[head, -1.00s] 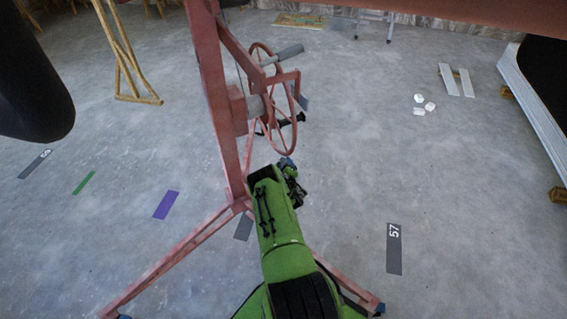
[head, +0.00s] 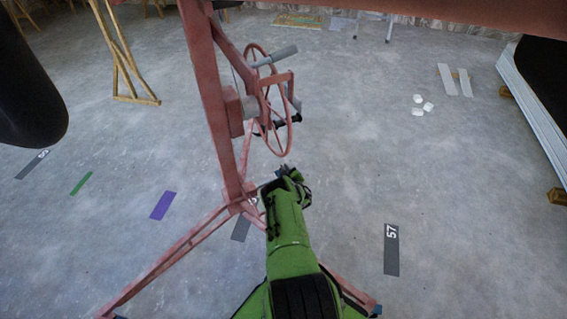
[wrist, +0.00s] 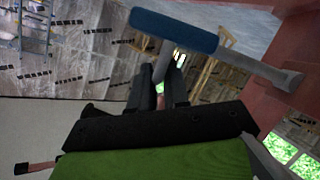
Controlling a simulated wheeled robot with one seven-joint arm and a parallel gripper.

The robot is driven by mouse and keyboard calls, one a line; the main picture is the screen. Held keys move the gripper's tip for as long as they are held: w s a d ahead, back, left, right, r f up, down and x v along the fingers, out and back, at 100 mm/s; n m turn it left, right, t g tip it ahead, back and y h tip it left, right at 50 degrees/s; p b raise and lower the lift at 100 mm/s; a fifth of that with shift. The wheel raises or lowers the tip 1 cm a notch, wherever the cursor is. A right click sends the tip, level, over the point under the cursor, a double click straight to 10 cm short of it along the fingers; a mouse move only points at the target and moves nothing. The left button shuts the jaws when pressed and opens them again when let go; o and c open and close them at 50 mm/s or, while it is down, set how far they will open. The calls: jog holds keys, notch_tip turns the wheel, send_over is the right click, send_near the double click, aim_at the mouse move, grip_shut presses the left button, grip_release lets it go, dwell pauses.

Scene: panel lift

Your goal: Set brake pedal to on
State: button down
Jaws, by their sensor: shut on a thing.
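The brake pedal (wrist: 175,32) shows in the wrist view as a blue pad with grey bars, one running right to a round end. My gripper (wrist: 163,82) has its two dark fingers close on either side of the grey stem below the blue pad, and it is shut on the pedal. In the head view my gripper (head: 283,172) is low beside the red lift's post (head: 213,110). The pedal there is mostly hidden by my gripper and too small to read clearly.
The red lift's handwheel (head: 280,140) and grey crank handle (head: 275,56) stand just above my gripper. Its red legs (head: 165,262) spread over the floor. White panels (head: 540,110) stand at the right. The floor between is mostly clear.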

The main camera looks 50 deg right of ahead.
jog(key=shift+s+d+f+m+y, duration=0.15)
jog(key=shift+f+m, duration=0.1)
jog(key=shift+f, duration=0.2)
jog(key=shift+s+d+f+m+y, duration=0.15)
jog(key=shift+f+m, duration=0.1)
jog(key=shift+f, duration=0.15)
jog(key=shift+d+f, duration=0.2)
jog(key=shift+f, duration=0.75)
jog(key=c, duration=1.2)
grip_release()
